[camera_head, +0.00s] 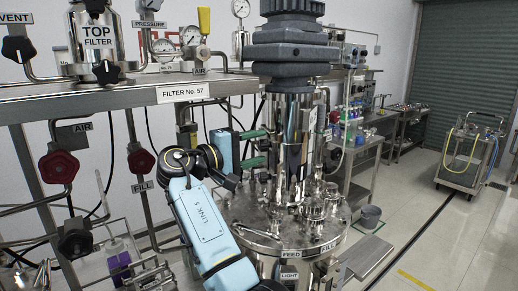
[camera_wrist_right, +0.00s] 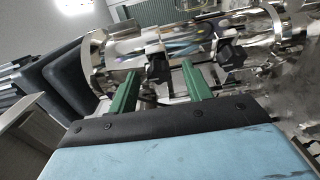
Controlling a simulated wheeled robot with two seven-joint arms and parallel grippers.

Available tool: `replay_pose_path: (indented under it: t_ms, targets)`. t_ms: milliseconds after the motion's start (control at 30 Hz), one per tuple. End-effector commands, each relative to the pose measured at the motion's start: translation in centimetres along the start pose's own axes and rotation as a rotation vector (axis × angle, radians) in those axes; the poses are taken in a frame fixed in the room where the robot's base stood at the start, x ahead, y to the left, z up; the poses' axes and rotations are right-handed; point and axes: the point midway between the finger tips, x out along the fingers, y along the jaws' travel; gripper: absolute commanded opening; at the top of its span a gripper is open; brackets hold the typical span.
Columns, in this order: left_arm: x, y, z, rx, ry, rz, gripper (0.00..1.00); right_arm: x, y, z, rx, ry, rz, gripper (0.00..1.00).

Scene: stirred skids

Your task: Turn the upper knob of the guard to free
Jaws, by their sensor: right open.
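The steel column (camera_head: 292,140) stands on the round vessel lid in the head view, under a dark grey stacked top. What seems to be its guard is a shiny, reflective housing (camera_wrist_right: 165,42) lying across the wrist view. A black knob (camera_wrist_right: 232,52) shows at it, right of my fingers. Which knob is the upper one, and its setting, I cannot tell. My right gripper (camera_head: 266,147) has its green fingers apart and pointing at the column's left side. My left gripper is out of view.
A steel filter shelf (camera_head: 130,93) with gauges and valves runs along the left. Red handwheels (camera_head: 59,167) hang below it. The crowded vessel lid (camera_head: 285,225) lies under the gripper. A trolley (camera_head: 466,155) stands far right; the floor before it is clear.

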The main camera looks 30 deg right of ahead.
Motion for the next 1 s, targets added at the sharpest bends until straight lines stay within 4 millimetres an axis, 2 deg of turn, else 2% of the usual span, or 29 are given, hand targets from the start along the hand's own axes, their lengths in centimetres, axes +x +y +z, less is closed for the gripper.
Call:
replay_pose_path:
  t_ms: [267,600,833,1000]
  targets:
    - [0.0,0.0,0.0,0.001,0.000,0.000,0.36,0.1,0.0,0.0,0.000,0.000,0.000,0.49]
    - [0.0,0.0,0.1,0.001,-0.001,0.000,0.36,0.1,0.0,0.0,0.000,0.000,0.000,0.05]
    - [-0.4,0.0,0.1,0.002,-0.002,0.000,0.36,0.1,0.1,0.0,-0.017,0.000,-0.007,0.05]
    - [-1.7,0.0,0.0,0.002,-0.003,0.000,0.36,0.1,0.4,0.0,-0.075,0.000,-0.028,0.05]
